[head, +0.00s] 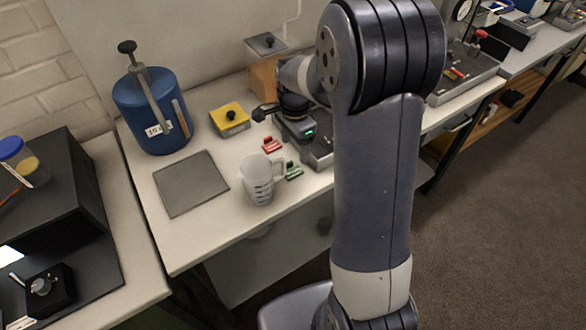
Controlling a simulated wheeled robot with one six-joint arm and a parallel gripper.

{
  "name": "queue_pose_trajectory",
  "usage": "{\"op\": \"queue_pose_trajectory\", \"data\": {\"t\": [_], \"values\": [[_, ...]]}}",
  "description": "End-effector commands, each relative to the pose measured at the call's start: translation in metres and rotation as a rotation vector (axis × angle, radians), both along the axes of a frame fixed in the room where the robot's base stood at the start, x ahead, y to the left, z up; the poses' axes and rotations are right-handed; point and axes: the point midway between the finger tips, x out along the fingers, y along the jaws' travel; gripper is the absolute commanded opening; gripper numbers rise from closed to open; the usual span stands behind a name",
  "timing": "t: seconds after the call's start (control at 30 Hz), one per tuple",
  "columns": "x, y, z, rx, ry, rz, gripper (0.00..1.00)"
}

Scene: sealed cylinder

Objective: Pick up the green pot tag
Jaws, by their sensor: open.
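The green pot tag (293,171) lies on the white bench, just right of a clear measuring jug (258,182) and close to its handle. A red tag (271,145) lies a little farther back. My gripper (265,112) is at the end of my bent arm, above the back of the bench, behind and apart from the green tag. It is small and dark here, and its fingers are hard to make out. It is open, and I see nothing held in it.
A blue cylinder (150,118) with a lever stands at the back left. A grey mat (190,183) lies before it, and a yellow box (230,118) with a black knob stands nearby. A dark device with a green display (308,133) stands right of the tags, partly hidden by my arm.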

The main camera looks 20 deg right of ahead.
Motion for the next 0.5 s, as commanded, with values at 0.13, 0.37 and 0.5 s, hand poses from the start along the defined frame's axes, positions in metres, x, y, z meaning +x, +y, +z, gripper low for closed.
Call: {"op": "queue_pose_trajectory", "data": {"t": [0.13,0.37,0.5], "values": [[-0.001,-0.001,-0.018,0.0,0.002,-0.001,0.67],[-0.005,-0.003,-0.037,-0.001,0.005,-0.001,0.67],[-0.007,-0.004,-0.059,0.0,0.005,0.0,0.67]]}}
